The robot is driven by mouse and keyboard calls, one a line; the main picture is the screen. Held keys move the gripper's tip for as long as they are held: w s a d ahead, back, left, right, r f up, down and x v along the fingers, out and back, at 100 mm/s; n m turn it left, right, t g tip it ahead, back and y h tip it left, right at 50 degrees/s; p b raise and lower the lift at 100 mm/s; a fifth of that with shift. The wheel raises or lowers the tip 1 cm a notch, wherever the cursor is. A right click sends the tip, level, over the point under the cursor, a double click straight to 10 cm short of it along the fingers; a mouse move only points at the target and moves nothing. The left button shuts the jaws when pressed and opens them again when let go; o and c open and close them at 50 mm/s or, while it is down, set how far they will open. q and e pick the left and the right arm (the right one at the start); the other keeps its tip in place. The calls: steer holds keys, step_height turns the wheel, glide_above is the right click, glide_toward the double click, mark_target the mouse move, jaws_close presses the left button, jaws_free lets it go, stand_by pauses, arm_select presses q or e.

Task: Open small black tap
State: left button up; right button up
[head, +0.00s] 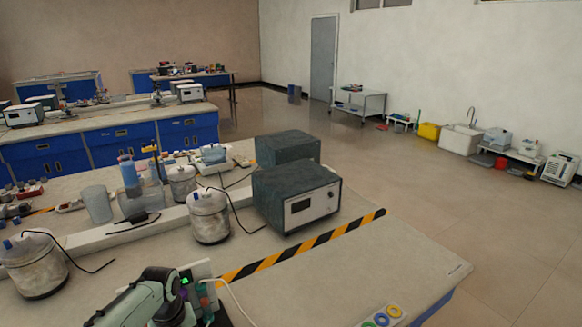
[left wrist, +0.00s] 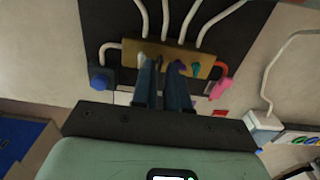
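In the left wrist view a brass manifold (left wrist: 190,60) sits on a black panel (left wrist: 110,25), with several white hoses running from its far side. A larger blue tap (left wrist: 100,79) is at its left end and a red-pink tap (left wrist: 219,88) at its right end. Small purple (left wrist: 180,68) and teal (left wrist: 196,70) taps are on its front. My left gripper (left wrist: 161,78) reaches to the manifold with its fingers a little apart. My right gripper is in neither view.
In the head view, my left arm is at the bottom, by the bench's near side. A grey-fronted instrument box (head: 297,196), a steel canister (head: 209,217) and a striped yellow-black strip (head: 300,246) lie beyond it. The bench's right part is mostly clear.

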arm_select(q)
steer(key=shift+f, duration=0.25)
steer(key=shift+r+p, duration=0.3)
steer(key=shift+p, duration=0.1)
stand_by(0.5)
jaws_close()
steer(key=shift+r+n+p, duration=0.15)
steer(key=shift+n+p, duration=0.35)
steer(key=shift+n, duration=0.5)
steer(key=n+p, duration=0.1)
steer(key=n, duration=0.2)
steer(key=shift+n, duration=0.9)
